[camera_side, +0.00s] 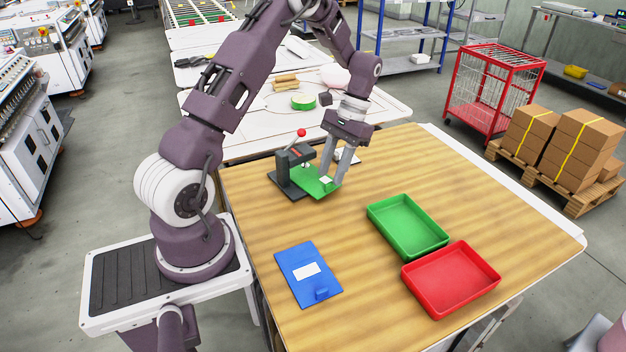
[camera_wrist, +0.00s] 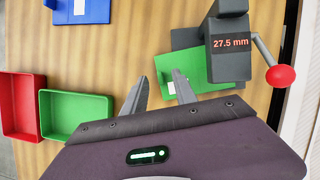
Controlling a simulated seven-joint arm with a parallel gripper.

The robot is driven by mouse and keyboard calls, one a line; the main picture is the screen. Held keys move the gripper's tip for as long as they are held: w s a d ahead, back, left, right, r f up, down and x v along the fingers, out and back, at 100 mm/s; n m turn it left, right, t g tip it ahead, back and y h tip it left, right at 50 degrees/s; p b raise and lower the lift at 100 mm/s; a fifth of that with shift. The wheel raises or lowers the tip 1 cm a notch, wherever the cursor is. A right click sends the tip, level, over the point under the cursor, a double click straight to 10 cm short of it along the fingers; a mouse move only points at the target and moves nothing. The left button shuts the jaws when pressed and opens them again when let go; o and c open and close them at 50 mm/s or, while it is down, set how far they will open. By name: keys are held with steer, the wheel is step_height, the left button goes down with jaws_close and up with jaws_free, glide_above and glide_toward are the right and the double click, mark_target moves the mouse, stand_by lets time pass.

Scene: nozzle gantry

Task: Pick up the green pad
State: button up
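The green pad (camera_side: 314,187) lies flat at the dark gauge stand (camera_side: 291,172), with one end under the gauge's head. The wrist view shows the pad (camera_wrist: 190,62) partly covered by the gauge (camera_wrist: 230,45), whose display reads 27.5 mm. A small pale patch is on the pad's free end. My gripper (camera_side: 332,181) is over that free end, fingers pointing down. In the wrist view my gripper (camera_wrist: 160,76) is open with a gap between its fingers, and the right finger overlaps the pad's edge. I cannot tell whether either finger touches it.
A red-knobbed lever (camera_wrist: 279,75) sticks out from the gauge. A blue pad (camera_side: 290,263) with a white label lies at the table's front left. An empty green tray (camera_side: 428,244) and red tray (camera_side: 452,282) stand to the right. Bare wooden table (camera_side: 500,195) lies beyond them.

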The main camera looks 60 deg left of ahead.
steer(key=x, duration=0.2)
steer(key=shift+s+f, duration=0.1)
steer(key=shift+f, duration=0.2)
jaws_close()
